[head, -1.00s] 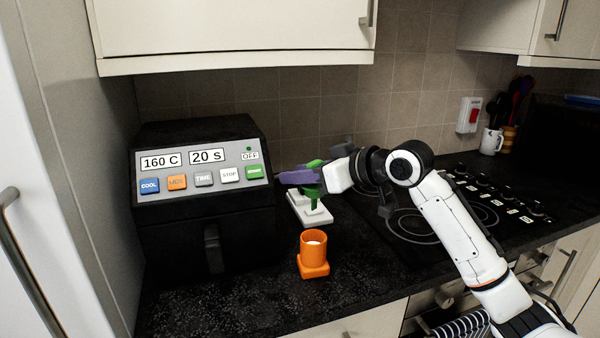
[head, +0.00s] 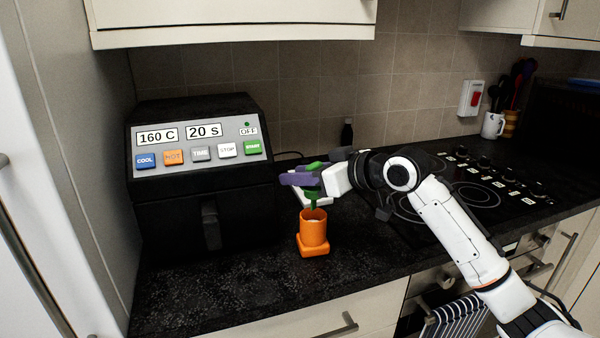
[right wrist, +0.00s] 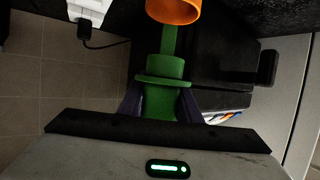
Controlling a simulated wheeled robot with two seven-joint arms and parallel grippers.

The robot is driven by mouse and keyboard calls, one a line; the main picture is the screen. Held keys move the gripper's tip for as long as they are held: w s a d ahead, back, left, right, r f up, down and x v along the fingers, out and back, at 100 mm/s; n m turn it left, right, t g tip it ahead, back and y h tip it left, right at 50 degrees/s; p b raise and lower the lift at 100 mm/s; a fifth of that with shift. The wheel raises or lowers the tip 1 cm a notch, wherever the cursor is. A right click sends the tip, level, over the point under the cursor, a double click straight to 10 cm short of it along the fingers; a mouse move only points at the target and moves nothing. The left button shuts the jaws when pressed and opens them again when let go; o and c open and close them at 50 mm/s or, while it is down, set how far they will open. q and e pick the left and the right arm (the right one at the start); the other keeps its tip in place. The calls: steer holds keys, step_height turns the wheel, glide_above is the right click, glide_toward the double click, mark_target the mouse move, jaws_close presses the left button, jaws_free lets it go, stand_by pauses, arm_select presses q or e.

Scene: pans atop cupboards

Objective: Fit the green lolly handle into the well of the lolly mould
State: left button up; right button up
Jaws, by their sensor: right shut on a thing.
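The orange lolly mould (head: 312,243) stands upright on the dark worktop, its round well facing up with something white inside. My right gripper (head: 301,180) has purple fingers and is shut on the green lolly handle (head: 313,198), just above the mould. The handle's narrow stick points down at the well's back edge. In the right wrist view the green handle (right wrist: 162,88) sits between the fingers (right wrist: 160,106), and its stick reaches near the orange mould rim (right wrist: 174,10). I cannot tell whether the tip is inside the well. My left gripper is out of view.
A black appliance with coloured buttons (head: 200,152) stands to the left. A dark bottle (head: 347,132) and the hob (head: 470,195) are behind and to the right. The worktop in front is clear.

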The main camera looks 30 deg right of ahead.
steer(key=shift+p, duration=1.05)
stand_by(1.4)
steer(key=shift+f+b, duration=1.7)
steer(key=shift+f, duration=1.9)
steer(key=o, duration=1.1)
steer(key=shift+s, duration=0.1)
steer(key=shift+b+v, duration=0.65)
steer(key=shift+v, duration=4.45)
steer(key=shift+d, duration=0.15)
